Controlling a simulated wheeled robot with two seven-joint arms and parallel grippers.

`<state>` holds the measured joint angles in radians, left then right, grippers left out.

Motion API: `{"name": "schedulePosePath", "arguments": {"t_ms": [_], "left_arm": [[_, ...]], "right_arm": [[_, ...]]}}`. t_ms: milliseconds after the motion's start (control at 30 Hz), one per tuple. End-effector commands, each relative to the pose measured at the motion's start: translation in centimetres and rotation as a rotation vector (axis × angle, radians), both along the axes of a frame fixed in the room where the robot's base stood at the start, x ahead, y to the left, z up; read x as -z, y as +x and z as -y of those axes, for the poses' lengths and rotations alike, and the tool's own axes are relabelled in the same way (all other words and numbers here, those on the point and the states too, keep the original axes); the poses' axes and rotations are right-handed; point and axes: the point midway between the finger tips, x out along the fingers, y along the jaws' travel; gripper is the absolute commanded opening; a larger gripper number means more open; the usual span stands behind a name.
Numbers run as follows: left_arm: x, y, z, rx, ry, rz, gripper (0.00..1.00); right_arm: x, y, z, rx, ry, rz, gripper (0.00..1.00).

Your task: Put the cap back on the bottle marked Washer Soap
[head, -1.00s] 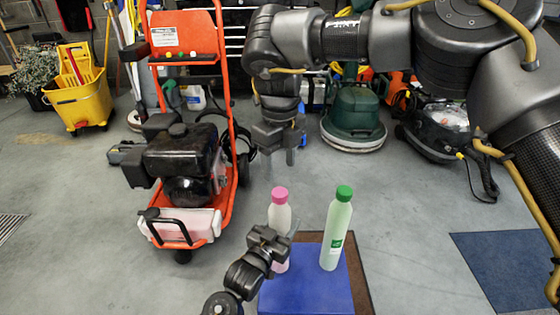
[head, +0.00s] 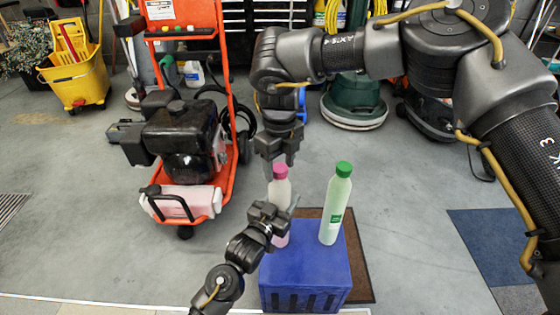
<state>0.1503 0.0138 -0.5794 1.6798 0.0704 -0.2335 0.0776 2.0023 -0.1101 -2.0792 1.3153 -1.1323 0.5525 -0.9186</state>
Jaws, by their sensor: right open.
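A pale bottle with a pink cap (head: 280,171) stands upright on a blue crate (head: 305,275), its pinkish lower part half hidden by my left gripper. The cap sits on the bottle's top; I cannot tell how tightly. A pale green bottle (head: 332,215) with a green cap (head: 344,169) stands to its right. No label is readable. My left gripper (head: 284,212) comes from the lower left and is closed around the pink-capped bottle (head: 282,190). My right gripper (head: 280,160) points down, open, directly over the pink cap, its fingertips at about the cap's top.
A brown mat (head: 358,265) lies beneath and beside the crate. An orange pressure washer (head: 185,165) stands to the left. A yellow mop bucket (head: 78,80) and a green floor machine (head: 353,100) are farther back. A blue mat (head: 500,245) lies at the right on clear floor.

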Motion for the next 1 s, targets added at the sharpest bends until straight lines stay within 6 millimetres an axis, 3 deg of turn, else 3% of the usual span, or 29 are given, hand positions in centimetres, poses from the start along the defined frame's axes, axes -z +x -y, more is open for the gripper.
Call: {"name": "schedulePosePath", "arguments": {"t_ms": [67,400,533,733,900,933,1000], "left_arm": [[0.02,-0.01,0.00,0.000,0.000,-0.001,0.00],[0.02,0.00,-0.01,0.000,0.000,-0.001,0.00],[0.03,0.00,-0.01,0.000,0.000,-0.001,0.00],[0.02,-0.01,0.00,0.000,0.000,-0.001,0.00],[0.03,-0.01,0.02,0.000,0.000,-0.001,0.00],[0.03,-0.01,0.02,0.000,0.000,-0.001,0.00],[0.02,-0.01,0.02,0.001,0.000,-0.001,0.00]], "right_arm": [[-0.02,0.01,0.01,0.000,0.000,0.000,0.52],[-0.04,0.01,-0.01,0.000,0.000,0.000,0.09],[0.01,0.00,-0.06,0.058,0.002,-0.001,0.08],[0.02,0.01,-0.06,0.419,0.003,-0.002,0.08],[-0.03,0.02,-0.02,0.431,0.000,0.001,0.08],[-0.03,0.02,-0.02,0.430,0.000,0.001,0.39],[-0.02,0.02,-0.02,0.430,0.000,0.001,0.48]]}}
